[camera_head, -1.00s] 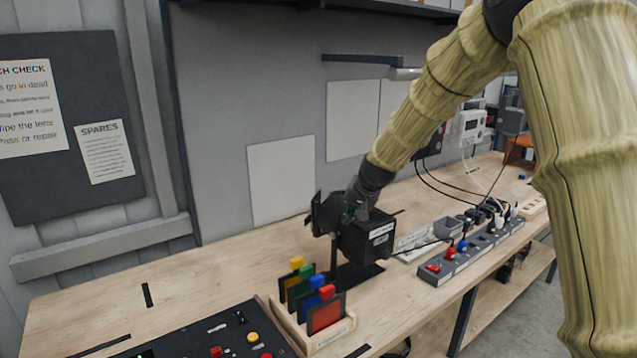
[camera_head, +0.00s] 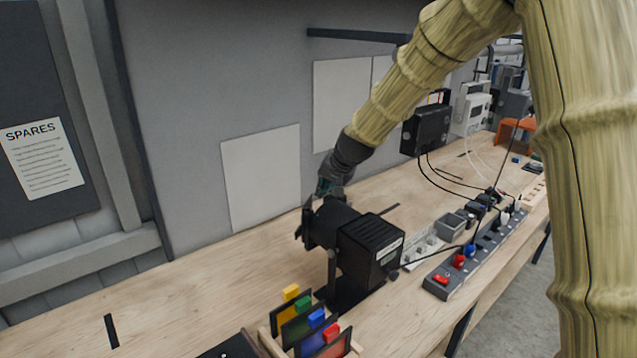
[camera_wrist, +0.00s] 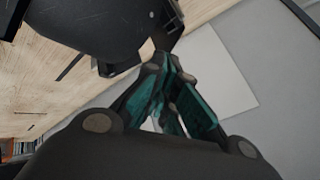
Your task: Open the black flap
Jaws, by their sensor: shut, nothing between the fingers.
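A black lamp (camera_head: 370,248) stands on the bench on a short stand. Black flaps (camera_head: 308,224) sit at its left, front end; their exact angle is hard to tell. My gripper (camera_head: 324,190) is just behind and above that front end, and its tips are partly hidden by the lamp. In the wrist view, the teal-padded fingers of my gripper (camera_wrist: 168,98) are together and empty. The black lamp body (camera_wrist: 95,25) fills the top there, with a dark flap edge (camera_wrist: 160,22) close to the fingertips. I cannot tell whether they touch.
A wooden rack of coloured filter frames (camera_head: 312,325) stands in front of the lamp. A power strip (camera_head: 475,255) with plugs and cables lies to the right. The wall with pale panels (camera_head: 262,178) is close behind my gripper. The bench at left is mostly clear.

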